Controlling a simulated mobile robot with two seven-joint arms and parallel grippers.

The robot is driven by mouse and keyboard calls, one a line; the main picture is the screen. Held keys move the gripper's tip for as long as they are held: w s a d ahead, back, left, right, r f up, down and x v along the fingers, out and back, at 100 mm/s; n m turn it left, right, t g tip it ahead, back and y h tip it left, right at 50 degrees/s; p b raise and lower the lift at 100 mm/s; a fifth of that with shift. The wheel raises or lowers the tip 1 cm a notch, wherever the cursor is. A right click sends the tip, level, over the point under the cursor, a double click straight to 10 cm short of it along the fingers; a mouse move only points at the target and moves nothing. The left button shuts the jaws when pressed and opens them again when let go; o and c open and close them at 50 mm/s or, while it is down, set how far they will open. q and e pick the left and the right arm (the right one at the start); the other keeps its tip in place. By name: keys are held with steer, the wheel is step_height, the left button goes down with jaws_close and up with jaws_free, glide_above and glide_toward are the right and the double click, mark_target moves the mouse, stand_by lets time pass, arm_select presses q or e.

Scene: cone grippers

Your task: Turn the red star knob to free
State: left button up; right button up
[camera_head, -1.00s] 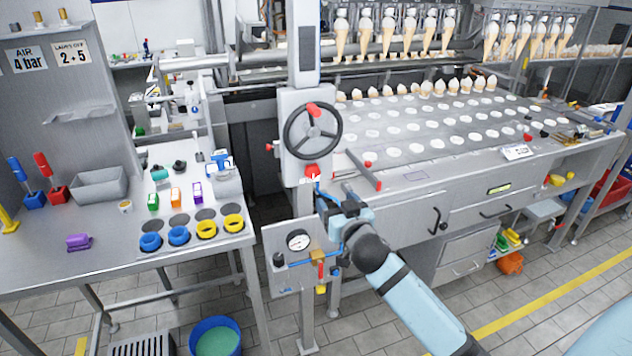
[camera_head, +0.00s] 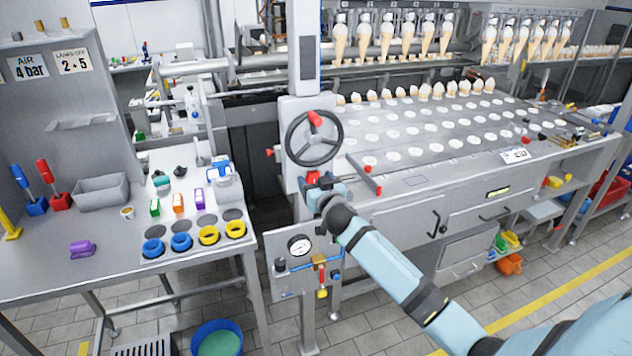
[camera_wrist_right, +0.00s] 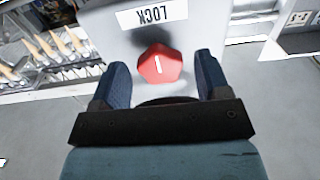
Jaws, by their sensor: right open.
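The red star knob (camera_wrist_right: 159,65) is in the middle of the right wrist view, with a white line on its face. The line points roughly at a white label reading LOCK (camera_wrist_right: 153,15), which appears upside down. My right gripper (camera_wrist_right: 161,72) is open, with one dark finger on each side of the knob. Gaps show between fingers and knob, so I see no contact. In the head view the knob (camera_head: 312,176) shows as a small red patch below the handwheel, partly hidden by my right gripper (camera_head: 318,187). My left gripper is not in view.
The black handwheel (camera_head: 314,138) with a red grip is just above the knob. A red-ended lever (camera_head: 367,176) sticks out to the right. A pressure gauge panel (camera_head: 300,247) is below. A table (camera_head: 110,240) with coloured rings and small boxes is at left.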

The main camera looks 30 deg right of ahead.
steer(key=c, duration=0.9)
steer(key=shift+c, duration=0.2)
steer(key=shift+n, duration=0.3)
steer(key=n+p, duration=0.1)
steer(key=n, duration=0.7)
steer(key=shift+n+p, duration=0.4)
steer(key=n+p, duration=0.1)
steer(key=n, duration=0.4)
steer(key=shift+n+p, duration=0.5)
steer(key=shift+n, duration=1.3)
